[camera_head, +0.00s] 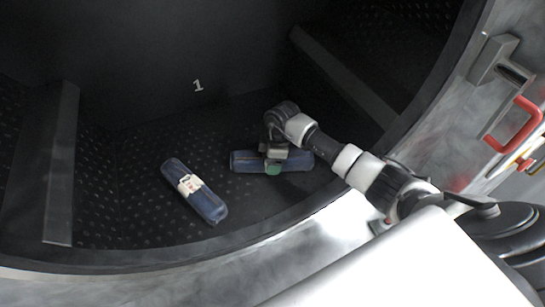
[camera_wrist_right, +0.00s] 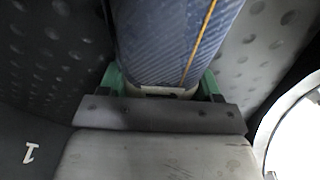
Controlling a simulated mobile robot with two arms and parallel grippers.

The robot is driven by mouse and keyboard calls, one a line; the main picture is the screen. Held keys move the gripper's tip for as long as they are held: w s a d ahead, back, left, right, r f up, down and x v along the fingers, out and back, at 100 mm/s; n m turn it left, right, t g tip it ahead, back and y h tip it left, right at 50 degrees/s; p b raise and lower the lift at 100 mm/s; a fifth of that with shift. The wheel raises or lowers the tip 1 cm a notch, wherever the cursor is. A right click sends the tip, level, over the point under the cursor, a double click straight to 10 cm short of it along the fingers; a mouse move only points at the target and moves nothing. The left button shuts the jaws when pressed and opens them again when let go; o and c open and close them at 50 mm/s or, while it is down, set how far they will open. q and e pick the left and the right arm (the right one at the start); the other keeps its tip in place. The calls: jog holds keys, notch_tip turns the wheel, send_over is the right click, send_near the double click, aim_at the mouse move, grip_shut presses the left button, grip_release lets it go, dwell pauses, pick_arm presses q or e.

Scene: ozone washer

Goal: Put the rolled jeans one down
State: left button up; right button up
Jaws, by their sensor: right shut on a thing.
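Two rolled jeans show inside the dark drum in the head view. One roll of blue denim (camera_head: 297,161) lies crosswise under my right gripper (camera_head: 273,166), near the drum floor; I cannot tell whether it touches the floor. My right gripper is shut on it around its middle. In the right wrist view the denim roll (camera_wrist_right: 170,40), with an orange seam, sits between the green fingers (camera_wrist_right: 163,84). The other rolled jeans (camera_head: 209,206), with a pale label band, lies at a slant on the floor to the left, apart from my gripper. My left gripper is not in view.
The drum's dimpled floor (camera_head: 125,190) has free room left of the rolls and behind them. Raised ribs stand at left (camera_head: 60,165) and right (camera_head: 345,75). A "1" marks the back wall (camera_head: 230,60). The metal rim (camera_head: 300,245) curves in front; a red handle (camera_head: 517,125) is at right.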

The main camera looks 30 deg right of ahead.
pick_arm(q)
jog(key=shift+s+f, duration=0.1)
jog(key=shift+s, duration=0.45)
pick_arm(e)
jog(key=o, duration=1.1)
jog(key=shift+o, duration=0.2)
jog(key=r+b, duration=0.1)
jog(key=r, duration=0.2)
jog(key=d+r+b, duration=0.1)
jog(key=r, duration=0.3)
jog(key=r+b, duration=0.1)
jog(key=r, duration=0.3)
jog(key=shift+s+d+b, duration=0.25)
jog(key=shift+s+b, duration=0.05)
jog(key=shift+s, duration=0.1)
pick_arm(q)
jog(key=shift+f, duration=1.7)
pick_arm(e)
jog(key=shift+r, duration=0.55)
